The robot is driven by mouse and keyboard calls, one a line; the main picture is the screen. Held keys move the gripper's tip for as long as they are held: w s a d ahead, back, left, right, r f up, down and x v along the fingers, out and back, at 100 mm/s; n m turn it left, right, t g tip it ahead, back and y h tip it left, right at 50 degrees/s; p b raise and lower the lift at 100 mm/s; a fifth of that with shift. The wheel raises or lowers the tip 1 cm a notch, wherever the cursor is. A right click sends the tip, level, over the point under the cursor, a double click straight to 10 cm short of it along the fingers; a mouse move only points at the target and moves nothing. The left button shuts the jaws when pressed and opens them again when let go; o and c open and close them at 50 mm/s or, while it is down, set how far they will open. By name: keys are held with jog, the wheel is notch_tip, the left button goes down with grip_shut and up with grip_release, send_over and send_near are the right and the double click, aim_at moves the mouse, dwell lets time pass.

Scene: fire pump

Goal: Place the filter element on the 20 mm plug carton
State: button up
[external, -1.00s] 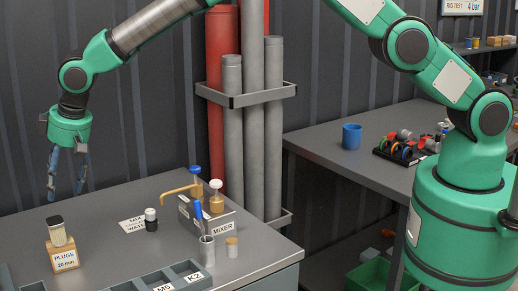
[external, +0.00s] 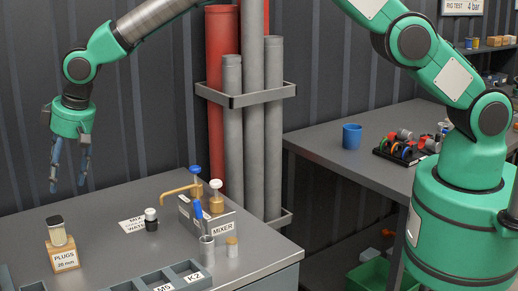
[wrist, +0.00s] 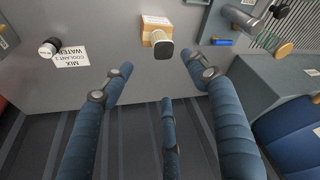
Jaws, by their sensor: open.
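The 20 mm plug carton (external: 64,258), a small tan box labelled PLUGS, stands on the grey bench at the front left. A pale cylinder with a dark top, which looks like the filter element (external: 57,232), stands upright on it. In the wrist view the carton (wrist: 155,22) and the filter element (wrist: 161,45) show beyond the fingertips, with the element overlapping the carton. My gripper (external: 68,184) is open and empty, above and behind them, apart from both. Its blue fingers (wrist: 160,75) are spread in the wrist view.
A black-and-white bottle (external: 151,219) stands by a MIX label to the right. The mixer block (external: 222,226) with a brass tap, a metal cup with a blue tool (external: 206,250) and a grey tray (external: 170,279) are further right. Bare bench lies between the carton and bottle.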

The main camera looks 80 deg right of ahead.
jog(key=s+d+r, duration=0.4)
jog(key=s+r, duration=0.3)
jog(key=r, duration=0.3)
jog(key=s+d+r, duration=0.4)
jog(key=s+r, duration=0.2)
jog(key=r, duration=0.3)
jog(key=s+d+r, duration=0.3)
jog(key=s+r, duration=0.3)
jog(key=s, duration=0.3)
jog(key=s+d+r, duration=0.3)
jog(key=s+r, duration=0.2)
jog(key=s, duration=0.3)
jog(key=s+d+r+t, duration=0.1)
jog(key=s+d+r, duration=0.1)
jog(key=s, duration=0.7)
jog(key=s+d+r, duration=0.1)
jog(key=s+d, duration=0.1)
jog(key=s, duration=0.8)
jog(key=s+d+f, duration=0.1)
jog(key=s+f, duration=0.1)
jog(key=s, duration=0.7)
jog(key=s+d+f, duration=0.1)
jog(key=s+f, duration=0.2)
jog(key=s, duration=0.6)
jog(key=shift+d+t, duration=0.2)
jog(key=shift+t, duration=0.1)
jog(key=shift+f, duration=0.15)
notch_tip(320, 180, down, 10)
jog(key=b, duration=1)
